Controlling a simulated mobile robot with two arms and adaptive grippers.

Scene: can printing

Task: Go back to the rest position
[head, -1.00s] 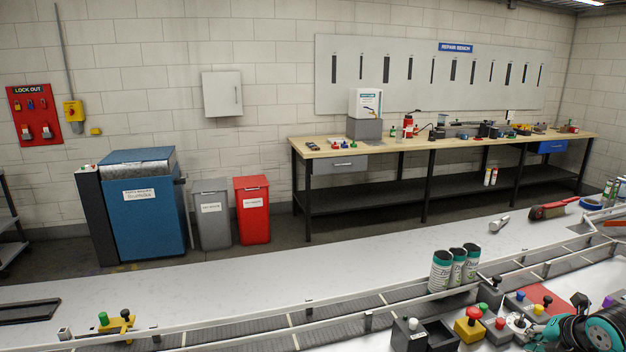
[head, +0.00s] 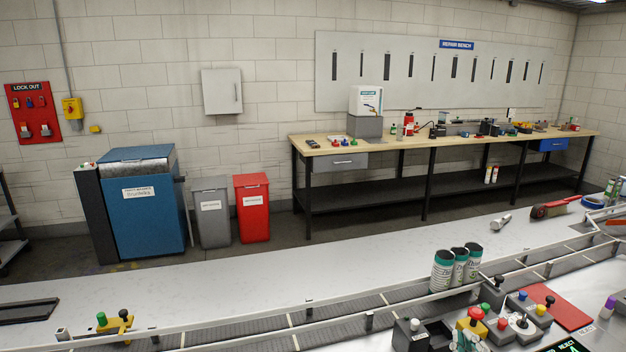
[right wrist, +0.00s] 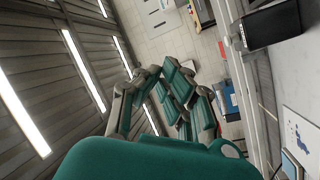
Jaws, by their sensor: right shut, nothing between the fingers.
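My right gripper (right wrist: 162,72), green and grey, shows in the right wrist view with its fingers together and nothing between them. The wrist camera looks past it at a ceiling with long lights and at part of the room, turned sideways. In the head view only a small part of it (head: 467,340) seems to show at the bottom edge, by the yellow button box. My left gripper is in neither view.
Button boxes and a red mat (head: 560,306) lie at the lower right. A brush (head: 550,210) and a fallen can (head: 501,222) lie on the white table (head: 200,287), whose middle is clear.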

